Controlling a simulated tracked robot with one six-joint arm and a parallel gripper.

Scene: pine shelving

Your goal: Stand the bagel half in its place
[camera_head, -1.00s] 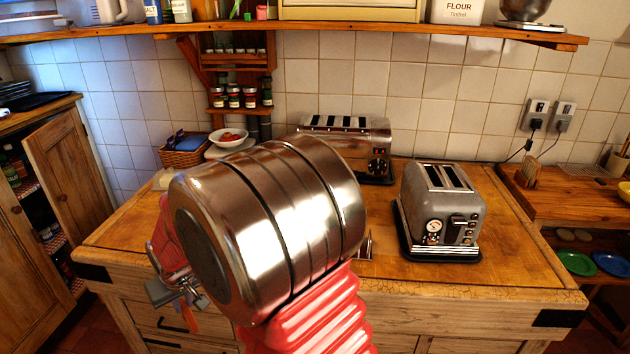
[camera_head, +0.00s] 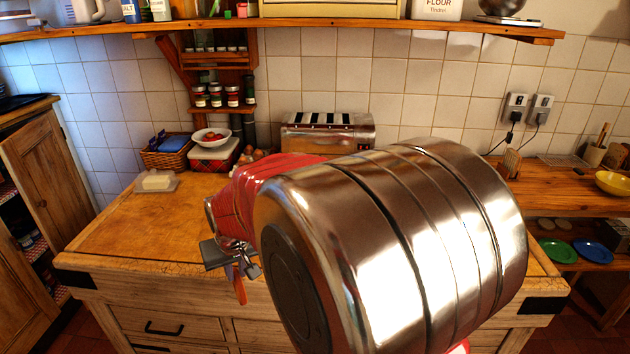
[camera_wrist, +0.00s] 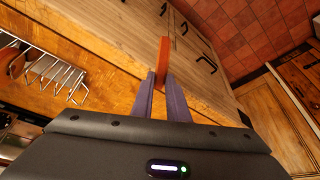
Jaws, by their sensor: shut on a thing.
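My gripper (camera_wrist: 166,84) is shut on a thin, flat orange-brown piece (camera_wrist: 163,58), seen edge-on, which I take for the bagel half. In the head view the piece (camera_head: 238,288) hangs below the jaws, in front of the counter's front edge. A wire rack (camera_wrist: 58,78) stands on the wooden counter at the left of the wrist view, apart from the piece. An orange-brown thing (camera_wrist: 8,60) is at the rack's left end; I cannot tell what it is. My large arm hides the rack in the head view.
The wooden counter (camera_head: 130,220) is clear at left. A butter dish (camera_head: 157,182), a basket (camera_head: 166,157), a bowl (camera_head: 211,136) and a long toaster (camera_head: 350,135) stand towards the back. A shelf (camera_head: 300,27) runs above. My arm blocks the right half.

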